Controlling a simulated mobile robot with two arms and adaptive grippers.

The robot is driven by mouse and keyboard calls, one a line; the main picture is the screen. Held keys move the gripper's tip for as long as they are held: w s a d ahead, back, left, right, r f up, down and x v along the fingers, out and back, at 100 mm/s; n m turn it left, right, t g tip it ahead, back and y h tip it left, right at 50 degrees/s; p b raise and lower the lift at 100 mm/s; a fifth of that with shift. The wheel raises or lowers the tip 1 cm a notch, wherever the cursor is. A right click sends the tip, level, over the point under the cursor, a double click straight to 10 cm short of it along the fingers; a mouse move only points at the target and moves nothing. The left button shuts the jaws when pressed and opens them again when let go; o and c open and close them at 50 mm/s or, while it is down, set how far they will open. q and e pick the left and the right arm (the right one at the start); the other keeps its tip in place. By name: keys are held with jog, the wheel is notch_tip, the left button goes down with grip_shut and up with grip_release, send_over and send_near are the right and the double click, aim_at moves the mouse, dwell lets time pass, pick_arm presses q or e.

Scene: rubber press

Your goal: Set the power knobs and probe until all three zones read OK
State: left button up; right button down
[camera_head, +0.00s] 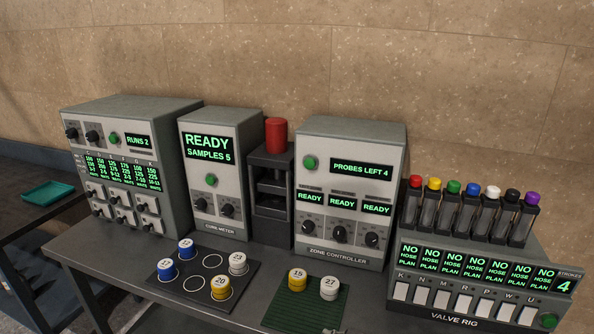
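The zone controller (351,190) is a grey box at the middle right of the bench. Its upper display (361,169) reads PROBES LEFT 4. Its zone displays, left (310,198), middle (343,203) and right (377,209), each read READY. Below them sit three black power knobs, left (308,227), middle (340,234) and right (372,240). Their exact settings are too small to read. A green button (310,163) is at the panel's upper left.
The cure-meter (213,227) and a red-topped press (276,135) stand left of the controller. The valve rig (454,317) is at right. A black mat (209,262) and green mat (272,319) with numbered pots lie in front. Bare bench lies between devices and mats.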

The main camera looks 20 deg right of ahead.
aim_at(310, 163)
jog(key=w+d+r+n+t+y, duration=0.1)
jog(key=w+r+n+t, duration=0.3)
jog(key=w+r, duration=0.4)
jog(key=w+r+n+t+y, duration=0.1)
jog(key=w+r+n+t, duration=0.2)
jog(key=r, duration=1.6)
jog(key=w+n, duration=0.3)
jog(key=w, duration=0.2)
jog(key=shift+d+r+n+t+y, duration=0.3)
jog(key=shift+d+r+n+t, duration=0.05)
jog(key=shift+n+t, duration=0.05)
jog(key=shift+w, duration=0.1)
jog(key=w+p, duration=0.2)
jog(key=w, duration=0.4)
jog(key=w+p, duration=0.3)
jog(key=w, duration=0.4)
jog(key=shift+d, duration=0.2)
